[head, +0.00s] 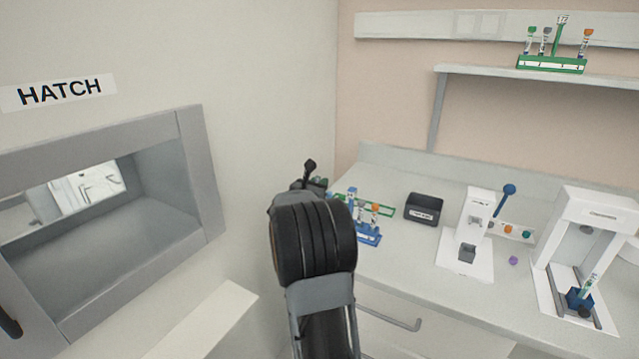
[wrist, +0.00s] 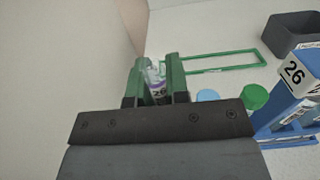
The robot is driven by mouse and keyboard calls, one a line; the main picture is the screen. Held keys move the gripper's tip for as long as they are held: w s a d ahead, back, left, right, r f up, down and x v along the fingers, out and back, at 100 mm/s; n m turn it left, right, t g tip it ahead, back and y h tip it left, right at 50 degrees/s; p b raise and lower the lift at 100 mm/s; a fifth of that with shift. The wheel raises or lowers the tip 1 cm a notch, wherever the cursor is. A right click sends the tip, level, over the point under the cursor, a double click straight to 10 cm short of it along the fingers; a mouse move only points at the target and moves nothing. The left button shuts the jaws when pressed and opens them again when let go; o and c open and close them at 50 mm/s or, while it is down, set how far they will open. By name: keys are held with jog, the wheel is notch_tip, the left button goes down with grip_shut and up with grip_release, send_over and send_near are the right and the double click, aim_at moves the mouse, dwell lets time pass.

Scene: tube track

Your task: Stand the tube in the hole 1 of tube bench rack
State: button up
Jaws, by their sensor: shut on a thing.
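My gripper (wrist: 158,68) is shut on a clear tube (wrist: 154,76) with a purple-and-white label, held between its green fingers. In the head view my gripper (head: 316,184) is mostly hidden behind my dark wrist, and the tube cannot be made out there. The wrist view shows a blue part with a "26" label (wrist: 292,72) at the right edge, apart from my gripper. The hole numbers are not readable.
A green rectangular outline (wrist: 262,60) lies on the bench beyond my gripper, near a dark box (head: 424,208). White devices (head: 470,235) stand right. A green rack (head: 551,64) sits on the shelf. The wall is close left.

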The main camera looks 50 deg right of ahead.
jog(key=shift+f, duration=0.5)
jog(key=shift+a+f+b, duration=0.1)
jog(key=shift+f+b, duration=0.5)
jog(key=shift+b, duration=0.65)
dwell(0.9)
jog(key=shift+f+b, duration=0.35)
jog(key=shift+f+b, duration=0.25)
jog(key=shift+b, duration=0.1)
dwell(0.3)
jog(key=shift+f+b, duration=0.35)
jog(key=o, duration=0.8)
